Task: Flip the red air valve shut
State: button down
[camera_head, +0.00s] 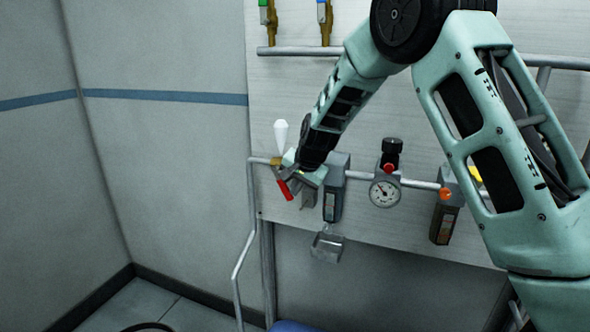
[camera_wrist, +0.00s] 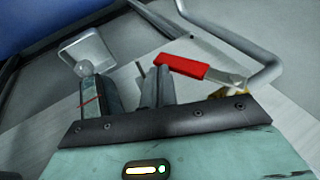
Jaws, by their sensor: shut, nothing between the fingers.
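The red air valve's lever (camera_head: 285,189) slants down and to the right below its brass body (camera_head: 276,161), at the left end of the horizontal pipe. In the wrist view the red lever (camera_wrist: 182,67) lies to the right of my fingertips, its free end close beside them. The brass body (camera_wrist: 241,91) is at its right end, partly hidden by my gripper's edge. My gripper (camera_head: 285,174) is shut and empty at the lever; its two fingers (camera_wrist: 158,72) are together in the wrist view. I cannot tell whether they touch the lever.
A grey filter unit (camera_head: 335,187) stands right of my gripper, with a small metal cup (camera_head: 327,247) below. Farther right are a round gauge (camera_head: 384,192) and an orange knob (camera_head: 445,193). A white cone-shaped part (camera_head: 280,136) stands above the valve. Left of the bent pipe (camera_head: 243,262) is free room.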

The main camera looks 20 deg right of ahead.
jog(key=f+b, duration=0.1)
jog(key=b, duration=0.2)
jog(key=f+t+y+b, duration=0.1)
jog(key=b, duration=0.3)
jog(key=shift+w+a+f+t+b, duration=0.2)
jog(key=shift+w+f+t+b, duration=0.1)
jog(key=shift+w+f, duration=0.05)
jog(key=shift+a+r+p, duration=0.2)
jog(key=shift+r+p, duration=0.35)
jog(key=shift+r, duration=0.05)
jog(key=shift+r+p, duration=0.7)
jog(key=shift+r, duration=0.05)
jog(key=shift+r, duration=0.1)
jog(key=v, duration=1.7)
jog(key=shift+w, duration=0.2)
